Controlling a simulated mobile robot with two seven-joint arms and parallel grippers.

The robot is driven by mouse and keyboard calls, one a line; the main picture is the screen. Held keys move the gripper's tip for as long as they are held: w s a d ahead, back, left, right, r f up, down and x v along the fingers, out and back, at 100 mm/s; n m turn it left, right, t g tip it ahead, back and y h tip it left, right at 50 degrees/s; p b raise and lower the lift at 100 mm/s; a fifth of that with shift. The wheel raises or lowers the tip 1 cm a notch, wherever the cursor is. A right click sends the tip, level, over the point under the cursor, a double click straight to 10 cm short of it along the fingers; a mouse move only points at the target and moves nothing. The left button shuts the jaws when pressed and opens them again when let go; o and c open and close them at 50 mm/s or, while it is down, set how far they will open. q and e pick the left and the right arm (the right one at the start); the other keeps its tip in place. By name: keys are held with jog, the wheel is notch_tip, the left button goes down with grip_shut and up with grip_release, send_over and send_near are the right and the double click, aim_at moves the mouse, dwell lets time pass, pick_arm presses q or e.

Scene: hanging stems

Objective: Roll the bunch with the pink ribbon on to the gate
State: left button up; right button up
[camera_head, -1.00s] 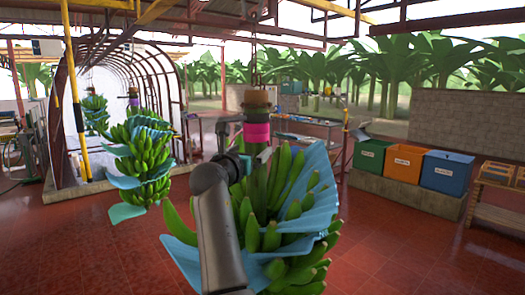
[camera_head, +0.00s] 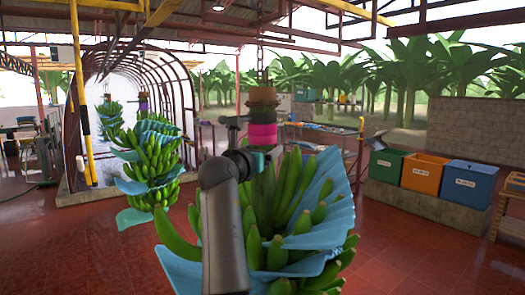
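The bunch with the pink ribbon (camera_head: 263,134) hangs large in front of me, its green bananas (camera_head: 262,205) layered with blue sheets (camera_head: 318,225). Its thick stem hangs from a chain at the overhead rail. My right arm rises in front of the bunch, and my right gripper (camera_head: 258,160) is at the stem just below the ribbon. The wrist and bananas hide its fingers, so I cannot tell whether they close on the stem. My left gripper is not in view. An arched tunnel frame (camera_head: 188,95) and a yellow post (camera_head: 80,85) stand ahead left; I cannot tell which is the gate.
Another bunch (camera_head: 150,165) with a purple band hangs ahead left, and a further one (camera_head: 108,118) hangs behind it. Green (camera_head: 386,164), orange (camera_head: 421,175) and blue (camera_head: 468,183) bins stand on a ledge at right. The red floor (camera_head: 110,255) is open at left.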

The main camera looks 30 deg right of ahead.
grip_shut()
dwell(0.5)
